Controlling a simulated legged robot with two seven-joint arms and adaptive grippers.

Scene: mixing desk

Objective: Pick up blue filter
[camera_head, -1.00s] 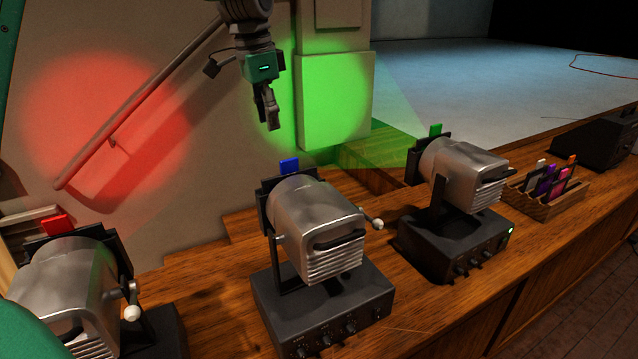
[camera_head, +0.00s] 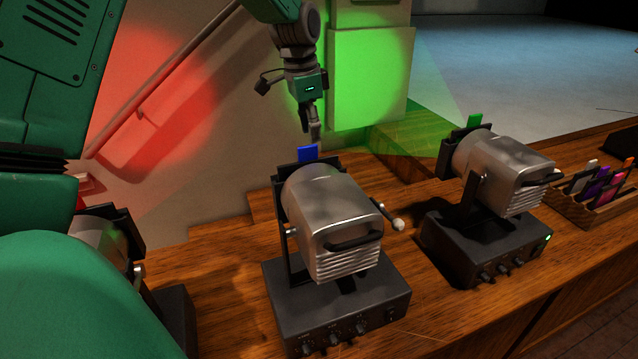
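The blue filter (camera_head: 308,153) is a small blue tab standing up from the holder at the front of the middle spotlight (camera_head: 335,215). Its lower part is hidden in the holder. My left gripper (camera_head: 314,136) hangs down from the top of the camera_head view, with its fingertips just above or behind the blue filter's top edge. I see no grip on the filter. The fingers are seen nearly edge-on, so their opening cannot be told. My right gripper is not in view.
A second spotlight with a green filter (camera_head: 474,119) stands to the right. A wooden rack (camera_head: 590,208) with several coloured filters is at the far right. My green arm covers much of the left side and partly hides a left spotlight (camera_head: 102,236).

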